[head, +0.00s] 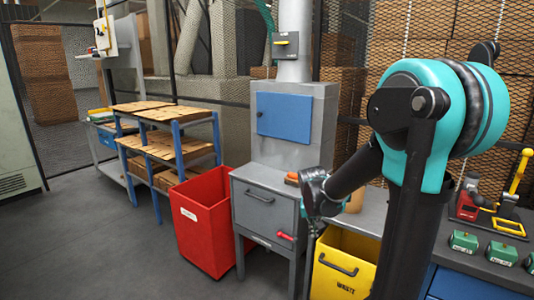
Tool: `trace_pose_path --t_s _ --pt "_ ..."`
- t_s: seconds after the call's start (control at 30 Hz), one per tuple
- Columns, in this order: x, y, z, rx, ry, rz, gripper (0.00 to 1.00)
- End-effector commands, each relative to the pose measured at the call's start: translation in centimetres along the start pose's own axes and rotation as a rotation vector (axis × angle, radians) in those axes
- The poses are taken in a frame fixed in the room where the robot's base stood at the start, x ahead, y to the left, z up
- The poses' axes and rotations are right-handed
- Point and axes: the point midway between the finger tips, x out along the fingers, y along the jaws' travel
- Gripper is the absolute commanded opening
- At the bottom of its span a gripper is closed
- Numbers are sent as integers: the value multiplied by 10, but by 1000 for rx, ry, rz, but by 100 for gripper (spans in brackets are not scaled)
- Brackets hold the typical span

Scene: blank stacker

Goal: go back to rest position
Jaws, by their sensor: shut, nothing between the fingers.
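My arm, teal and black, rises on the right side of the head view and reaches down and left to its black wrist. My gripper (312,228) hangs below the wrist, in front of the gap between the grey cabinet (262,208) and the yellow bin (345,272). It looks shut and empty; its fingertips are small and dark here, so their detail is hard to make out.
A red bin (205,225) stands left of the cabinet. A blue-framed shelf (215,143) holds several brown blocks. On the right, a workbench (455,262) carries green boxes (463,241) and a red-and-yellow tool (510,200). Open floor (100,250) lies at left.

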Motion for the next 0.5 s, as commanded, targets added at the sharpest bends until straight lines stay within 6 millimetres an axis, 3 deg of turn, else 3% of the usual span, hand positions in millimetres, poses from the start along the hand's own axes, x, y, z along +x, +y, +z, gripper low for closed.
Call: trace_pose_path --t_s 0.03,0.3,0.5 --pt "-4 9 20 -6 5 -16 0" --pt "-10 36 116 -60 49 -100 0" --pt "-6 43 168 -89 82 -141 0"
